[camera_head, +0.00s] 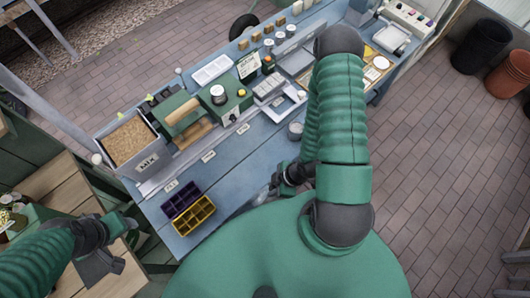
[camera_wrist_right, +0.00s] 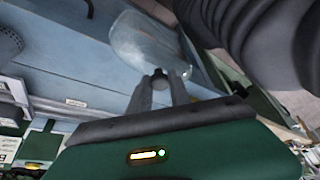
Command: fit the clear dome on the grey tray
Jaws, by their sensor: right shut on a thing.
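The clear dome (camera_wrist_right: 145,45) fills the upper middle of the right wrist view, see-through and pale. My right gripper (camera_wrist_right: 160,80) is shut on the dome's small knob between its fingertips. In the head view my right gripper (camera_head: 276,184) is by the bench's front edge, and the dome (camera_head: 246,207) shows faintly beside it, partly hidden by my body.
A purple cell tray (camera_head: 181,197) and a yellow one (camera_head: 194,214) stand at the bench's front left. A bin of brown mix (camera_head: 128,140) and a green machine (camera_head: 224,100) line the back. The blue bench top (camera_head: 235,160) in the middle is clear.

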